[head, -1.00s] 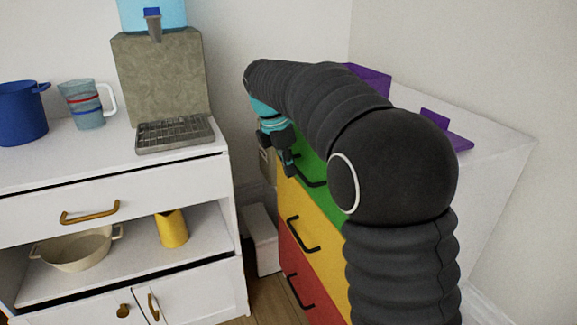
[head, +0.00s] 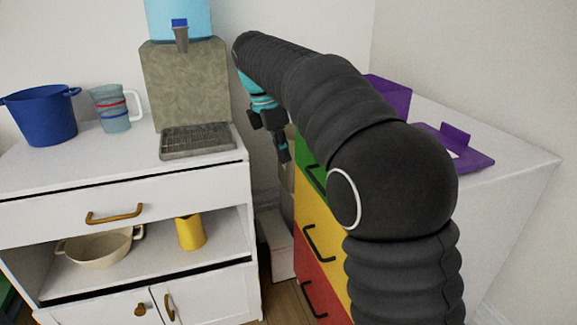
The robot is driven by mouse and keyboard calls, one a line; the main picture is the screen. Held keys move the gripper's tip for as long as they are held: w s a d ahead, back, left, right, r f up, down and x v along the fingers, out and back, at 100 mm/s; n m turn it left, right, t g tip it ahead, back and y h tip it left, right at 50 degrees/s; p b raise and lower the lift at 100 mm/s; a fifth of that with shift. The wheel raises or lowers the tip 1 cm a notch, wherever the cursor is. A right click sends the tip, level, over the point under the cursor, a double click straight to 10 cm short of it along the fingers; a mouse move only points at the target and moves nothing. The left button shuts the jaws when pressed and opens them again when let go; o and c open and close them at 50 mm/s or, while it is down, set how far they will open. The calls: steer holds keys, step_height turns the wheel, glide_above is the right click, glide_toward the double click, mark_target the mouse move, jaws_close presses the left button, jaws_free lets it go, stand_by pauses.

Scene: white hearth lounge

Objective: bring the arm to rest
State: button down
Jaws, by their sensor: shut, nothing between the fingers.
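My gripper (head: 284,158) hangs from the end of my dark, ribbed arm in the head view, pointing down. It is shut and empty, in the gap between the white cabinet (head: 215,172) and the drawer unit with green, yellow and red fronts (head: 318,232). Its fingertips are small and partly lost against the dark background. My arm hides part of the drawer unit's top and front.
A water dispenser (head: 186,85) with a drip grille, a blue pot (head: 42,118) and a clear striped mug (head: 110,110) stand on the cabinet. A cream pot (head: 97,248) and a yellow jug (head: 191,232) are on its shelf. Purple items (head: 458,150) lie on the drawer unit. A white box (head: 280,250) stands between.

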steer(key=s+f+m+t+y, duration=0.15)
steer(key=s+f+m, duration=0.25)
steer(key=f+m, duration=0.5)
steer(key=s+d+m+t, duration=0.1)
steer(key=s+d+m, duration=0.3)
steer(key=s, duration=0.4)
steer(key=s+d+f+m+t, duration=0.1)
steer(key=s+d+m, duration=0.3)
steer(key=s, duration=0.5)
steer(key=s+d+f+m+t+y, duration=0.1)
steer(key=s+d+m, duration=0.3)
steer(key=s+d, duration=0.3)
steer(key=shift+s+d+m, duration=0.15)
steer(key=shift+s+m, duration=0.15)
steer(key=shift+s, duration=0.8)
